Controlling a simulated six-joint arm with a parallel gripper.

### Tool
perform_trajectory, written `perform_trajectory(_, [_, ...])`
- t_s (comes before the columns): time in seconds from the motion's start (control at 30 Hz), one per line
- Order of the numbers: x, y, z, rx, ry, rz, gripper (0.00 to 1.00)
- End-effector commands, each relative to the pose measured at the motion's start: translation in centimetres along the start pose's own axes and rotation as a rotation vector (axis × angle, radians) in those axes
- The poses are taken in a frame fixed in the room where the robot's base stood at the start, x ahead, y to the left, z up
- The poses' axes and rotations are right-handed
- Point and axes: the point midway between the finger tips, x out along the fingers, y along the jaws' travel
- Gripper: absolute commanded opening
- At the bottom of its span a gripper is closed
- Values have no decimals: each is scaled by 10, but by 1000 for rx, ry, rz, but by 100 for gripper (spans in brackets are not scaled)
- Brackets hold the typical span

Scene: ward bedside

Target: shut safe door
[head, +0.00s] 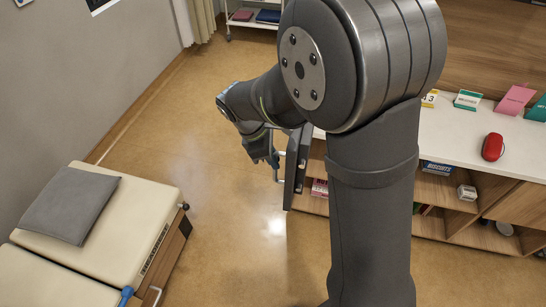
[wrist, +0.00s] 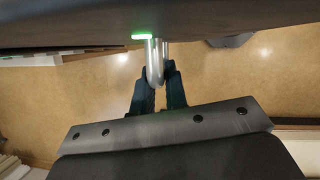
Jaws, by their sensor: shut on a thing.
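The safe door (head: 297,168) is a dark grey panel seen nearly edge-on in the head view. It stands swung out from the front of the shelf unit, so it is open. In the wrist view the door (wrist: 230,18) spans the top, with a green light on its edge. Its silver bar handle (wrist: 153,55) sticks out toward my gripper (wrist: 158,82). My gripper is shut on the handle, with dark fingers on both sides of it. In the head view my gripper (head: 274,162) is at the door's left side. My arm hides the safe body.
A white-topped shelf unit (head: 450,145) stands at the right with a red item (head: 493,147) and several small boxes. A bed (head: 135,220) with a grey pillow (head: 69,205) is at the left. The floor (head: 220,200) between them is clear.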

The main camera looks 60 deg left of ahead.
Motion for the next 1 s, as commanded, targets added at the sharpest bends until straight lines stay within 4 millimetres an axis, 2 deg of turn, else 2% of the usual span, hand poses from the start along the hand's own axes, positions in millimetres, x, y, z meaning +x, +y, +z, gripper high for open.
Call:
perform_trajectory(0.17, [2,-2,7,-18,0,9,0])
perform_trajectory(0.37, [13,-10,34,-94,0,40,0])
perform_trajectory(0.67, [44,-18,108,-311,0,130,0])
perform_trajectory(1.0, [77,-4,187,-550,1,230,0])
